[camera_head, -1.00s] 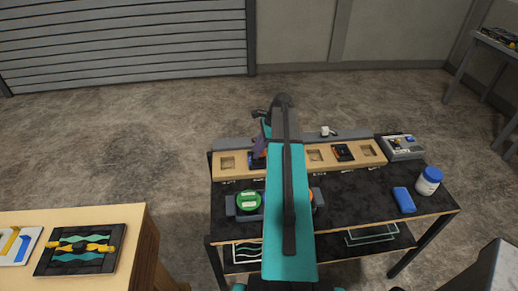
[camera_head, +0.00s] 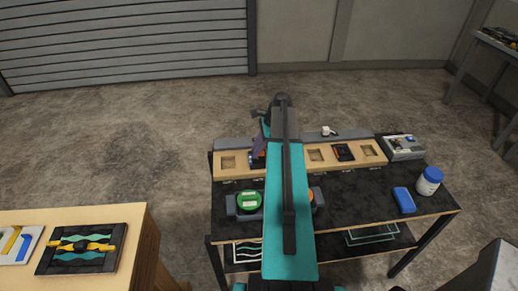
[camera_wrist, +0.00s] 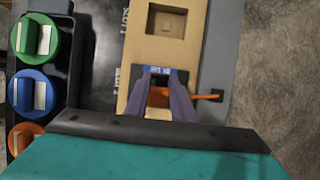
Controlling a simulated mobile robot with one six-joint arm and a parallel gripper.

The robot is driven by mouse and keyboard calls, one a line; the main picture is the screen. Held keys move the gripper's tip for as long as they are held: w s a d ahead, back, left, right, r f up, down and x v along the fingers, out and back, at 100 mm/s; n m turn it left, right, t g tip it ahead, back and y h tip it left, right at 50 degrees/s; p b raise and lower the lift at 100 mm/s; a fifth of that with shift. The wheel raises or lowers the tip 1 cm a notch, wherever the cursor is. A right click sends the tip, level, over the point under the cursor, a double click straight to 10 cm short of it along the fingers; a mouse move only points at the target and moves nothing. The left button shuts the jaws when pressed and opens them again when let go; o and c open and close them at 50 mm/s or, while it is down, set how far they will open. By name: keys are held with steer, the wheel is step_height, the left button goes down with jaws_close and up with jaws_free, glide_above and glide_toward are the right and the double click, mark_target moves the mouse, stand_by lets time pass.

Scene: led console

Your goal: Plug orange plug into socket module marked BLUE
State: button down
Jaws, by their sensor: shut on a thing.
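My gripper (camera_wrist: 168,88) points down over the wooden board and is shut on the orange plug (camera_wrist: 158,97), which shows only partly between the purple fingers. An orange strip, apparently its cable, runs right from the fingers to a small dark end at the board's edge. A socket module with a blue, lettered edge (camera_wrist: 159,71) sits at the fingertips; I cannot read the lettering or tell whether the plug is in it. In the head view, my gripper (camera_head: 260,149) is at the board's left part, beside a blue-edged module (camera_head: 256,160), with my arm hiding much around it.
The wooden board (camera_head: 293,165) has empty square recesses and a black module (camera_head: 344,152). A dark tray (camera_wrist: 68,60) holds green, blue and orange round pieces. A grey control box (camera_head: 403,147), a blue block (camera_head: 404,199) and a white bottle (camera_head: 429,184) stand at right.

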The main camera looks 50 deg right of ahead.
steer(key=shift+w+a+r+p, duration=0.2)
steer(key=shift+w+a+p, duration=0.2)
steer(key=shift+a, duration=0.05)
stand_by(1.3)
steer(key=shift+f, duration=0.85)
stand_by(2.6)
steer(key=c, duration=1.4)
jaws_free()
steer(key=shift+c, duration=0.2)
steer(key=shift+o, duration=0.7)
steer(key=shift+s+a, duration=0.1)
steer(key=o, duration=0.3)
steer(key=shift+r, duration=0.15)
steer(key=shift+r+p, duration=0.15)
steer(key=shift+p, duration=0.25)
steer(key=shift+r+p, duration=2.05)
steer(key=shift+r, duration=1.2)
